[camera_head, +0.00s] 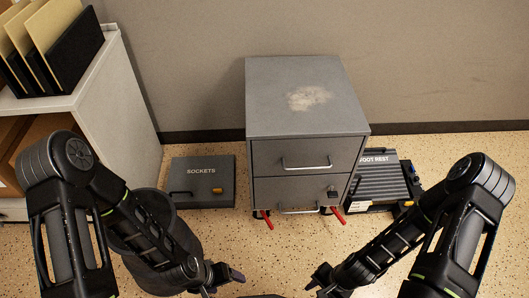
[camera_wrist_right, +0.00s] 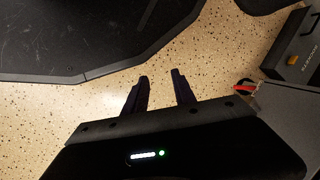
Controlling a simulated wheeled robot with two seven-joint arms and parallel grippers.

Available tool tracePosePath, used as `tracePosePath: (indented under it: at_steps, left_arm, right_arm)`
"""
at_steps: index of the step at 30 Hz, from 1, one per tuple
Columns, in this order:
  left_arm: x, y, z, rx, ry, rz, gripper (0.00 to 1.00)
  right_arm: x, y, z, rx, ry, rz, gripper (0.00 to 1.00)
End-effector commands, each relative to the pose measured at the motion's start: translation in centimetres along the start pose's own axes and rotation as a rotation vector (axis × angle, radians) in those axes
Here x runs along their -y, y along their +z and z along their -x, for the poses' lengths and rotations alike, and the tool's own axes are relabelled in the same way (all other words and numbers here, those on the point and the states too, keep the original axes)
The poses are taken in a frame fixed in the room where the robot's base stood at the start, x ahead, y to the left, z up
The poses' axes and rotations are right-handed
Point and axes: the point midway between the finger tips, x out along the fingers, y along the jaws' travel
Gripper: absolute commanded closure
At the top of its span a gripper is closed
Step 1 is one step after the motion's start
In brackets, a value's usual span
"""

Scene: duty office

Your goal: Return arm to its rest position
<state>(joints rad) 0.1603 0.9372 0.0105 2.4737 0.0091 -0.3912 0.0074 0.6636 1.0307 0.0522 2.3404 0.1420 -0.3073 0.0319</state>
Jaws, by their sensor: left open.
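Both my arms show in the head view, bent at the elbow with the forearms reaching inward to the bottom middle. My left gripper (camera_head: 226,279) is open and empty, low in front of the grey drawer cabinet (camera_head: 269,96). My right gripper (camera_head: 320,281) is at the bottom edge, right of the left one and apart from it. In the right wrist view the two dark fingers of my right gripper (camera_wrist_right: 158,76) stand apart with only speckled floor between them. Part of the right hand is cut off in the head view.
A SOCKETS case (camera_head: 201,190) lies left of the cabinet and a FOOT REST (camera_head: 377,182) lies right of it. A dark bin (camera_head: 124,236) stands behind my left forearm. A white shelf (camera_head: 118,100) with folders stands at left. Red levers (camera_head: 338,214) stick out under the cabinet.

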Motion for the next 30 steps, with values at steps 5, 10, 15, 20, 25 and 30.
tracePosePath:
  at_steps: [5, 10, 15, 20, 25, 30]
  left_arm:
    - [2.4, 0.0, -6.0, -0.008, -0.003, 0.003, 0.24]
    - [3.4, 0.0, -8.6, -0.01, -0.004, 0.003, 0.24]
    - [4.2, 0.1, -10.7, -0.011, -0.004, 0.004, 0.24]
    - [4.8, 0.2, -12.4, -0.012, -0.005, 0.004, 0.24]
    - [4.1, 0.2, -10.5, -0.009, -0.004, 0.003, 0.24]
    - [3.2, 0.3, -8.3, -0.004, -0.002, 0.001, 0.24]
  right_arm:
    - [2.5, 0.8, -4.4, -0.045, -0.03, 0.317, 0.68]
    - [3.8, 2.1, -6.3, -0.037, -0.039, 0.456, 0.68]
    - [4.9, 2.5, -8.0, -0.042, -0.043, 0.543, 0.68]
    - [6.1, 2.8, -9.4, -0.052, -0.052, 0.612, 0.68]
    - [7.0, 3.5, -7.5, -0.049, -0.054, 0.634, 0.68]
    - [7.6, 4.2, -5.3, -0.043, -0.054, 0.635, 0.68]
